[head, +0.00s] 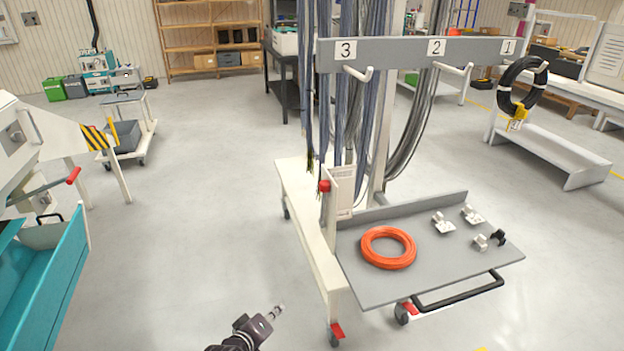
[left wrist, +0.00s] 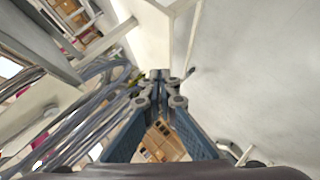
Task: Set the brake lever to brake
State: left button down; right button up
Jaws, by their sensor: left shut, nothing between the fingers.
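My left gripper (head: 276,312) is at the bottom of the head view, left of the cable cart (head: 316,240), shut and empty. In the left wrist view its two blue fingers (left wrist: 161,84) meet at the tips, with nothing between them. A lever with a red grip (head: 74,175) sticks out from the machine at the far left, well apart from the gripper. A red knob (head: 324,186) sits beside a pale labelled plate (head: 342,190) on the cart. The frames do not show which one is the brake lever. My right gripper is not in view.
The cart's grey tray (head: 375,289) holds an orange cable coil (head: 388,248) and small metal parts. Red pedals sit at its casters (head: 337,331). Cables hang from the numbered rail (head: 400,50). A teal trough (head: 50,285) stands left. Floor between it and the cart is clear.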

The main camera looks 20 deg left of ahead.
pick_arm(q)
jog(key=w+r+n+t+h+p, duration=0.1)
jog(key=w+r+n+t, duration=0.1)
jog(key=r, duration=1.4)
jog(key=w+r+n+t+h, duration=0.1)
jog(key=w+r+n+t, duration=0.2)
jog(key=r, duration=1.4)
jog(key=w+t, duration=0.1)
jog(key=w, duration=0.2)
jog(key=shift+p, duration=0.35)
jog(key=shift+d, duration=0.1)
jog(key=shift+w, duration=0.1)
jog(key=p, duration=0.3)
send_over(324, 205)
jog(key=s+a, duration=0.2)
jog(key=a, duration=0.1)
jog(key=shift+w+r, duration=0.1)
jog(key=shift+w, duration=0.2)
